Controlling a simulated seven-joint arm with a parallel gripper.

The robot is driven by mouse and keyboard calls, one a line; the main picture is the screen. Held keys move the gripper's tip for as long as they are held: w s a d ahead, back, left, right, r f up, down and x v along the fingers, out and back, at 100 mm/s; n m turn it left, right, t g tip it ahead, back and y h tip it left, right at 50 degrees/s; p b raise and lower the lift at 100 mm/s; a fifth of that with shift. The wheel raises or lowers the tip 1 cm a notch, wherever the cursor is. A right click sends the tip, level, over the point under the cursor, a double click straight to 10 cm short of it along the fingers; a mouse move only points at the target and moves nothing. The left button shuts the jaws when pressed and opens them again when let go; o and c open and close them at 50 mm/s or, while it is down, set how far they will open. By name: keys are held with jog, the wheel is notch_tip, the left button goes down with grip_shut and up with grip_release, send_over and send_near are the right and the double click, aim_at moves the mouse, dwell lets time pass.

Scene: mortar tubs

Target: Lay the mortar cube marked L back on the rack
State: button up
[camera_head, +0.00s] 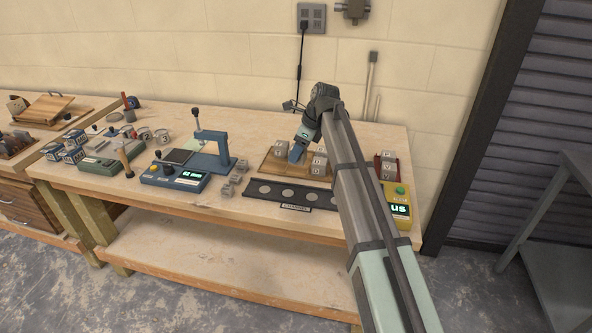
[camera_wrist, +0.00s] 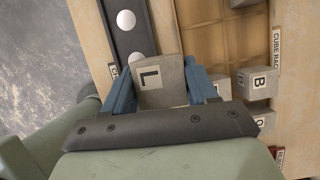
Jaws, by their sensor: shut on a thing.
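The grey cube marked L (camera_wrist: 158,78) is between the two blue fingers of my gripper (camera_wrist: 160,85), which is shut on it. Its L face shows in the wrist view, slightly tilted. The wooden cube rack (camera_wrist: 205,12), with square compartments, lies beyond and to the right of the held cube. In the head view my gripper (camera_head: 297,153) is over the rack (camera_head: 269,168); the held cube cannot be made out there. Empty compartments show at the top of the wrist view. A cube marked B (camera_wrist: 258,83) and other cubes sit at the rack's right side.
A black strip with pale discs (camera_head: 290,193) lies in front of the rack. A yellow device (camera_head: 397,204) and a red holder with cubes (camera_head: 385,163) stand to the right. A blue tester (camera_head: 174,178) and small loose cubes (camera_head: 229,188) are to the left.

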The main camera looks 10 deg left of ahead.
jog(key=w+a, duration=0.2)
jog(key=w, duration=0.6)
jog(key=shift+n, duration=0.3)
jog(key=shift+f, duration=4.6)
jog(key=shift+f, duration=0.1)
jog(key=o, duration=1.2)
jog(key=shift+o, duration=0.2)
jog(key=v, duration=1.2)
jog(key=shift+d, duration=0.15)
